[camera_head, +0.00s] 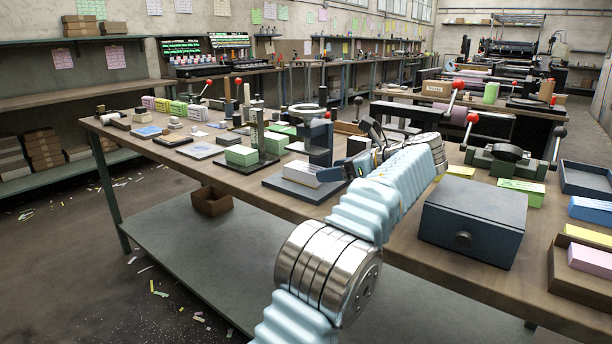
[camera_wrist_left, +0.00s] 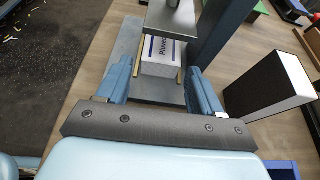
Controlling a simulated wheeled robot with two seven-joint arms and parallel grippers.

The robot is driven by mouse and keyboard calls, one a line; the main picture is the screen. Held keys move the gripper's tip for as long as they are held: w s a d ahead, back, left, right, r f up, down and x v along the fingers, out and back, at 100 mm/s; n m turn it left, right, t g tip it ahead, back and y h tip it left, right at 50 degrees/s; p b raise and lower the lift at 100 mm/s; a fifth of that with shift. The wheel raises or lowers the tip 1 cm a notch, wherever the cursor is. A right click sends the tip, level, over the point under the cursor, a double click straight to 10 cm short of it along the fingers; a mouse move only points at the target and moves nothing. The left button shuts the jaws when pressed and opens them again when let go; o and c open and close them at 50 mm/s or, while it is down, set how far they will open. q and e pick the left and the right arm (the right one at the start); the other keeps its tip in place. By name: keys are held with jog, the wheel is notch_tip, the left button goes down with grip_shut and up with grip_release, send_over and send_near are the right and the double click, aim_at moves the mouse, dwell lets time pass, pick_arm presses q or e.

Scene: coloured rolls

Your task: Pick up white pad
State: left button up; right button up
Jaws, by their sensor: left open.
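The white pad (camera_head: 302,173) lies on the flat base (camera_head: 287,189) of a small grey press in the head view. My left gripper (camera_head: 343,168) is just right of the pad in the head view. In the wrist view the blue fingers of the left gripper (camera_wrist_left: 158,72) are apart, one to each side of the pad's near end, with nothing held. My right gripper is not in view.
The press's blue-grey column (camera_wrist_left: 219,35) stands close to the right finger. A dark block with a white face (camera_wrist_left: 270,85) stands further right. Green pads (camera_head: 242,155) lie left of the press, and a dark grey drawer box (camera_head: 472,222) sits right of my arm.

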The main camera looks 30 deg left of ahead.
aim_at(306, 173)
pick_arm(q)
jog(key=x, duration=0.5)
jog(key=shift+w, duration=0.1)
jog(key=shift+r, duration=0.1)
jog(key=c, duration=0.8)
